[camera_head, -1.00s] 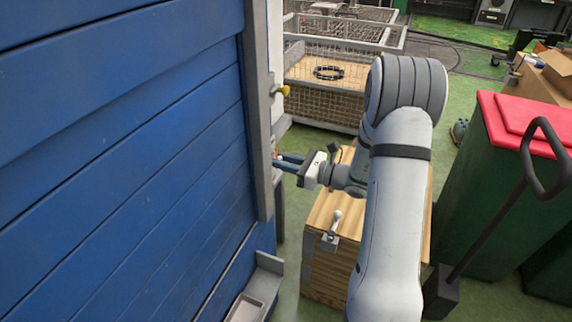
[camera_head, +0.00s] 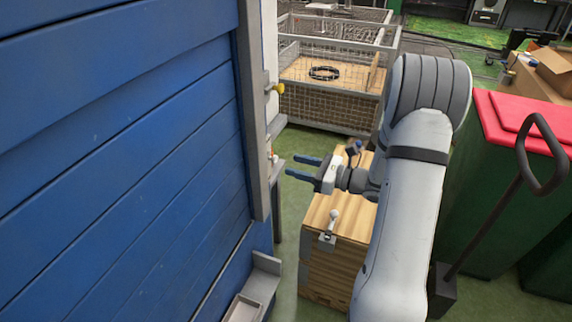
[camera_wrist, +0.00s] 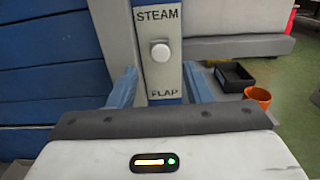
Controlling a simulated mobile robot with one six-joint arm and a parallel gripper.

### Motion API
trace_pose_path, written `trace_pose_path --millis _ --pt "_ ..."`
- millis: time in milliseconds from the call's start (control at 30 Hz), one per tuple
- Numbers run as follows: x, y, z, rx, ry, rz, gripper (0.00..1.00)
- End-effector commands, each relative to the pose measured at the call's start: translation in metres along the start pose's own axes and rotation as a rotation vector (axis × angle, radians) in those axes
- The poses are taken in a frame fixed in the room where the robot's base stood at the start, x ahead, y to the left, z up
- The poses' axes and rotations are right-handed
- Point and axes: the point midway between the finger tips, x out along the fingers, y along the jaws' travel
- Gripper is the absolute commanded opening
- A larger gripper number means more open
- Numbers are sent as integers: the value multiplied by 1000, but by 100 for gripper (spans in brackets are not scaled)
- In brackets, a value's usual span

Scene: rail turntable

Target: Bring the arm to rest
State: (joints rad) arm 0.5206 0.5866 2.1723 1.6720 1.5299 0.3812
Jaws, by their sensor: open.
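My gripper (camera_head: 301,167) is open and empty in the head view. Its two blue fingers point left at the edge of the blue slatted wall, above the wooden box. In the wrist view the fingers (camera_wrist: 159,87) stand apart on either side of a grey post. A panel (camera_wrist: 160,52) on that post reads STEAM at the top and FLAP at the bottom. A white round knob (camera_wrist: 160,52) sits between the words. A clear gap shows between the fingers and the wall edge in the head view.
The blue slatted wall (camera_head: 130,150) fills the left. A wooden box (camera_head: 340,225) stands below my arm. A green bin with red lid (camera_head: 500,180) and a dark handle (camera_head: 548,150) stand at right. A wire cage (camera_head: 330,95) is behind. An orange pot (camera_wrist: 257,98) and black tray (camera_wrist: 233,76) lie beyond.

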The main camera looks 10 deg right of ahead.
Motion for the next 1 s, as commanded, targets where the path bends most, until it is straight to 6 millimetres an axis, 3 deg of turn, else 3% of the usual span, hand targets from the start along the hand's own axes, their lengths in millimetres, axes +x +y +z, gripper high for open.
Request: trace_pose_path --millis 200,733,867,1000 --pt "-21 0 0 0 0 0 45" --pt "-20 4 2 -10 8 16 45" --pt "-7 36 13 -95 82 134 45" --pt "6 100 25 -285 233 372 45"
